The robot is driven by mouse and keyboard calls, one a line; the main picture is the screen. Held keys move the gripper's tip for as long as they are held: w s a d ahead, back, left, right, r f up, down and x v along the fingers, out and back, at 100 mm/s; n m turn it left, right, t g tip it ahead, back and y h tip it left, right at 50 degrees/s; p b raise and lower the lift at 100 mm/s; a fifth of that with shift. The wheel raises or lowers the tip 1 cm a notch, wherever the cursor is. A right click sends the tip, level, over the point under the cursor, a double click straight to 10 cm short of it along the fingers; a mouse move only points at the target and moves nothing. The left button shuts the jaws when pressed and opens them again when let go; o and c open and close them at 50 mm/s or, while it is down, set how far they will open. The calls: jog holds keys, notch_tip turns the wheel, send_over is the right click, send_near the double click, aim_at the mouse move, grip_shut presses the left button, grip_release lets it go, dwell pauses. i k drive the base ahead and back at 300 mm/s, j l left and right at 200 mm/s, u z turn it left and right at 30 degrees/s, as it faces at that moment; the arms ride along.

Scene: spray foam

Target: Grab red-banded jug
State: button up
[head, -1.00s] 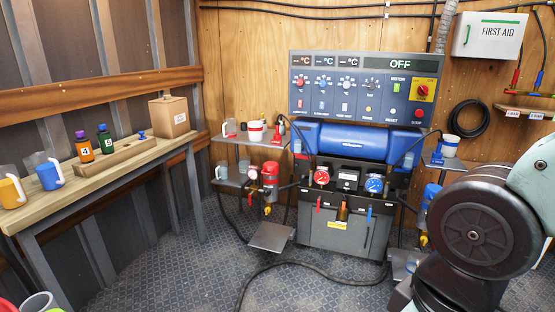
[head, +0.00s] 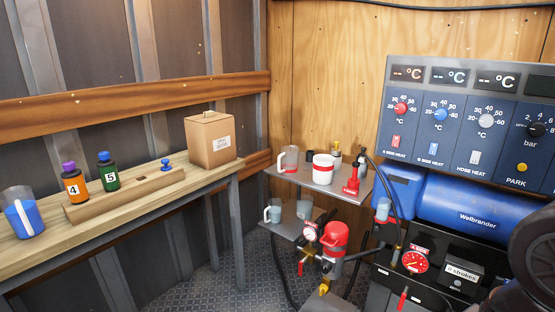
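A clear jug (head: 291,156) with a handle on its left and red around its lower part stands on the upper shelf, left of the machine. My gripper is out of view; only a dark link of my arm shows at the right edge.
A red bottle (head: 351,181) stands on the same shelf. The wooden bench (head: 100,238) at left holds a blue jug (head: 25,218), bottles and a box (head: 211,142). The blue-tanked machine (head: 465,205) fills the right.

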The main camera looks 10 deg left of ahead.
aim_at(289, 156)
jog(key=i+j, duration=0.25)
jog(key=i, duration=0.15)
jog(key=i+j, duration=0.2)
jog(key=i, duration=0.2)
jog(key=i+j, duration=0.25)
jog(key=i, duration=0.15)
jog(key=i+j+z, duration=0.2)
jog(key=j, duration=0.3)
jog(key=i+j+z, duration=0.15)
jog(key=j, duration=0.4)
jog(key=i+j+z, duration=0.2)
jog(key=j, duration=0.35)
jog(key=j+z, duration=0.15)
jog(key=j, duration=0.4)
